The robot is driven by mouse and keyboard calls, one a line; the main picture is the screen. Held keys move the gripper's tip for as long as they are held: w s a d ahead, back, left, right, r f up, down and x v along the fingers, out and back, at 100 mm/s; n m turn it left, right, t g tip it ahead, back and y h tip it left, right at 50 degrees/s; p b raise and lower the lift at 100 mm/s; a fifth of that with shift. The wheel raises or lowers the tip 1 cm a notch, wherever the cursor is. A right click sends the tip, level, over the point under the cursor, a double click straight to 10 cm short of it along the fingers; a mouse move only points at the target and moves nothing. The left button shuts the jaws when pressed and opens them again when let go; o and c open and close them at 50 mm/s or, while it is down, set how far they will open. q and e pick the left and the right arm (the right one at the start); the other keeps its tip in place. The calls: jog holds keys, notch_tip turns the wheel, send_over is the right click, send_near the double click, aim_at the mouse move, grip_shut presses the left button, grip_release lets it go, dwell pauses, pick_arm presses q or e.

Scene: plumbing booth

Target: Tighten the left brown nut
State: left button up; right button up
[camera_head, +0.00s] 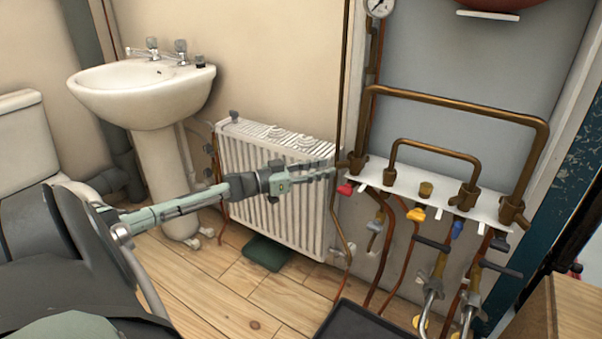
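The left brown nut (357,161) sits at the left end of the white manifold plate (405,187), at the foot of the large brown pipe loop. My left gripper (331,172) reaches in from the left, in front of the radiator, with its fingers pointing right at this nut. The fingertips are at or very near the nut's left side; I cannot tell whether they touch it. The fingers look close together, but their gap is not clear from this angle. Other brown nuts stand further right on the plate, one at the far right end (511,211). My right gripper is not in view.
A white radiator (275,190) stands behind my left gripper, and a white basin (142,92) is further left. Red, yellow and blue valve handles and copper pipes hang under the plate. A dark tray (355,322) lies on the wooden floor. A wooden box (565,310) is at the lower right.

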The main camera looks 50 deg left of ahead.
pick_arm(q)
jog(key=v, duration=0.8)
dwell(0.4)
jog(key=s+d+f+n+g+y+p, duration=0.2)
jog(key=s+d+f+y, duration=0.15)
jog(key=d+f, duration=0.4)
jog(key=s+d+f+n+g+y+p, duration=0.1)
jog(key=s+d+f+n+g+y, duration=0.25)
jog(key=f, duration=0.75)
jog(key=s+d+f+m+g+y+p, duration=0.1)
jog(key=s+d+g, duration=0.7)
jog(key=s+d, duration=0.8)
notch_tip(320, 180, down, 3)
jog(key=shift+d+r+m+p, duration=0.25)
jog(key=shift+m+p, duration=0.3)
jog(key=shift+m, duration=0.3)
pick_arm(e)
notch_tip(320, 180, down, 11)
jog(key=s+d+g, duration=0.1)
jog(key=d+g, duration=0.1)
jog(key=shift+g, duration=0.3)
pick_arm(q)
jog(key=shift+s, duration=0.15)
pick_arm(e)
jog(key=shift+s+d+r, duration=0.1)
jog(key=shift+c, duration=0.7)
